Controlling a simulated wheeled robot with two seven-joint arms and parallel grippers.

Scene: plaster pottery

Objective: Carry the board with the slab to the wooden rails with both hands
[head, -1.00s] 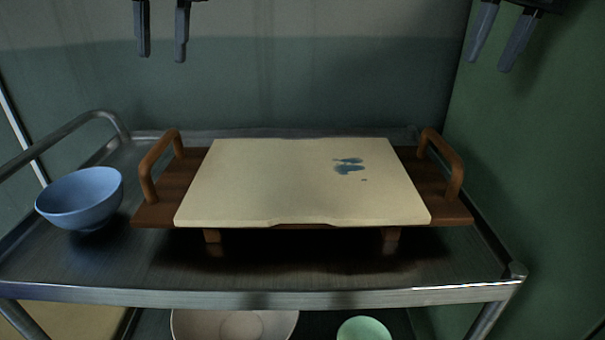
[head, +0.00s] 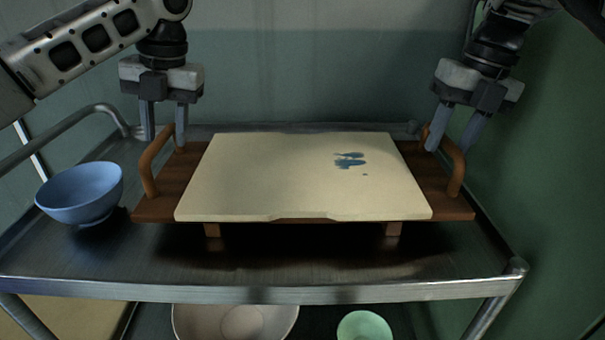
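The brown wooden board (head: 169,199) has an arched handle at each end and lies level on a metal cart. A cream slab (head: 270,180) with blue patches covers its middle. My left gripper (head: 165,141) is open, pointing down, with its fingers at the top of the left handle (head: 149,172). My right gripper (head: 451,147) is open, slightly tilted, with its fingers at the right handle (head: 456,170). Neither grips its handle. Two short wooden ends (head: 212,230) (head: 393,229) show below the board's front edge; whether these are rails or feet I cannot tell.
A blue bowl (head: 80,194) stands on the metal cart's top shelf (head: 300,268), left of the board. A beige bowl (head: 235,321) and a green bowl (head: 364,327) are below. A bent metal rail (head: 60,137) is at left. A green wall (head: 550,170) is close on the right.

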